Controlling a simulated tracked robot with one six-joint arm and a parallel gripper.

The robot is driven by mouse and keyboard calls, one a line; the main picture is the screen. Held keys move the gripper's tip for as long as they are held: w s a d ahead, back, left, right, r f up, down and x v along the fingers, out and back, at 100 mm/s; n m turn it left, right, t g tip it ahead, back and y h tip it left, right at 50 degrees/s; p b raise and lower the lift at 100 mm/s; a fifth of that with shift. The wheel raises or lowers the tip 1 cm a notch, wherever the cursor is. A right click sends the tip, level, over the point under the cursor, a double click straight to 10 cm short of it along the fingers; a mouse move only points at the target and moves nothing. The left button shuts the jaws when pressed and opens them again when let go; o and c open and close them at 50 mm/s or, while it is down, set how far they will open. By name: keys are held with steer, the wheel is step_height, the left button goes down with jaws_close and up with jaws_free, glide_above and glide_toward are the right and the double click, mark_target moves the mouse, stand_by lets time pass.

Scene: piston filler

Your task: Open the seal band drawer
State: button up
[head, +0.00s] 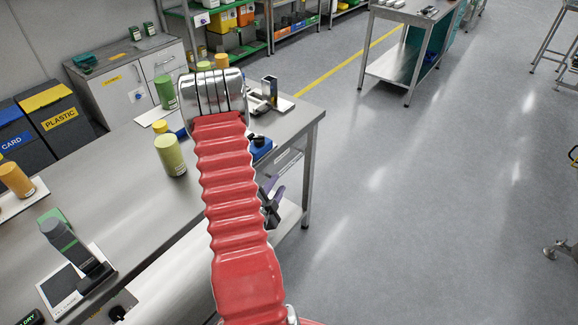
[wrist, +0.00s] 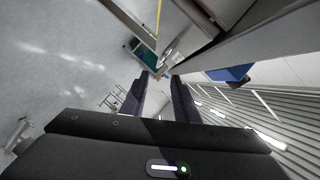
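No drawer labelled for seal bands can be made out in either view. A pale panel (head: 288,163) shows under the right end of the steel workbench (head: 130,206), partly hidden by my arm; I cannot tell whether it is a drawer front. My gripper (head: 272,205) is a dark shape beside my red arm, at the bench's right side and below its top. In the wrist view my gripper (wrist: 163,88) has its two dark fingers apart with nothing between them. Grey metal surfaces (wrist: 255,45) and a blue thing (wrist: 228,73) lie to the right of the fingers.
A dark device (head: 75,245) stands at front left. A lower shelf (head: 175,275) lies under the bench. Open floor (head: 430,210) extends right; another steel table (head: 408,55) stands behind.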

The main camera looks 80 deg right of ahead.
mark_target(290, 166)
steer(key=shift+s+d, duration=0.1)
steer(key=x, duration=1.3)
steer(key=shift+s+d+f, duration=0.1)
steer(key=shift+d+f, duration=0.05)
steer(key=shift+d, duration=0.15)
jaws_close()
stand_by(0.3)
